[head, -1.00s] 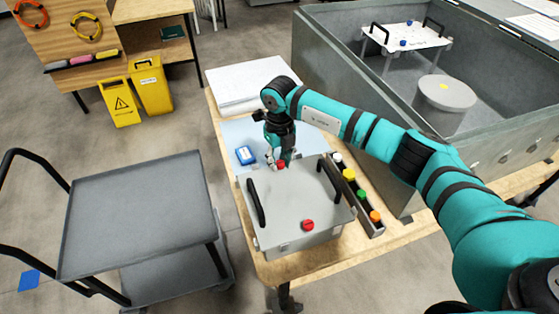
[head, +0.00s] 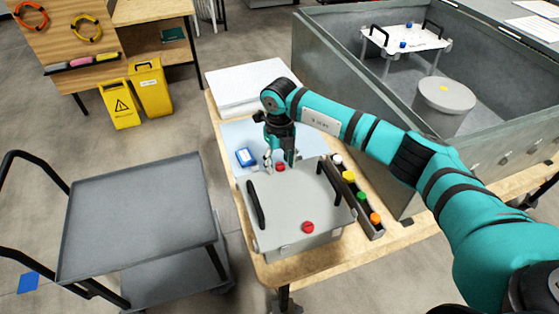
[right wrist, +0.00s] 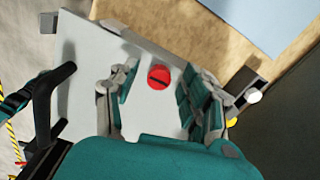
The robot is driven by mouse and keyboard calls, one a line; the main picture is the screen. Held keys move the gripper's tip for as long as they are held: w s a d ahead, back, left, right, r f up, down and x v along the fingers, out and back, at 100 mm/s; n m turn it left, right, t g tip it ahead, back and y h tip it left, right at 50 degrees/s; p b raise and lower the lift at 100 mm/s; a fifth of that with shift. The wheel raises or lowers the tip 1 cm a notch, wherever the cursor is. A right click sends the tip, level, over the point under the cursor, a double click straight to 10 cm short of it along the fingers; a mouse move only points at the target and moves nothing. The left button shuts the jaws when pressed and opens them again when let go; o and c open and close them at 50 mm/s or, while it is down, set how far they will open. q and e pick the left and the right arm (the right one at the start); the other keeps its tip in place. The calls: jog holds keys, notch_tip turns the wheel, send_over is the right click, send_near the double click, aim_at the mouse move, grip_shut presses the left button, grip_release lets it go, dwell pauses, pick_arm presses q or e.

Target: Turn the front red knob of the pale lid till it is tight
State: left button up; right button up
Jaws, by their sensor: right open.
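The pale lid (head: 285,205) sits on a box on the wooden table, with a black handle along each side. One red knob (head: 308,227) is at its near edge, clear of any gripper. The other red knob (head: 280,167) is at its far edge. My right gripper (head: 279,159) points down at this far knob, its fingers spread on either side. In the right wrist view a red knob (right wrist: 159,78) with a dark line across it shows between the open fingers (right wrist: 157,85), with gaps on both sides. My left gripper is not in view.
A rack (head: 357,196) of coloured caps stands right of the box. A blue item (head: 245,156) lies on a pale blue mat beyond it. A large grey tank (head: 395,165) stands at the right, a grey cart (head: 140,215) at the left.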

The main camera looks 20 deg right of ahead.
aim_at(280, 165)
notch_tip(280, 165, up, 12)
dwell(0.5)
jog(key=shift+s+f, duration=0.1)
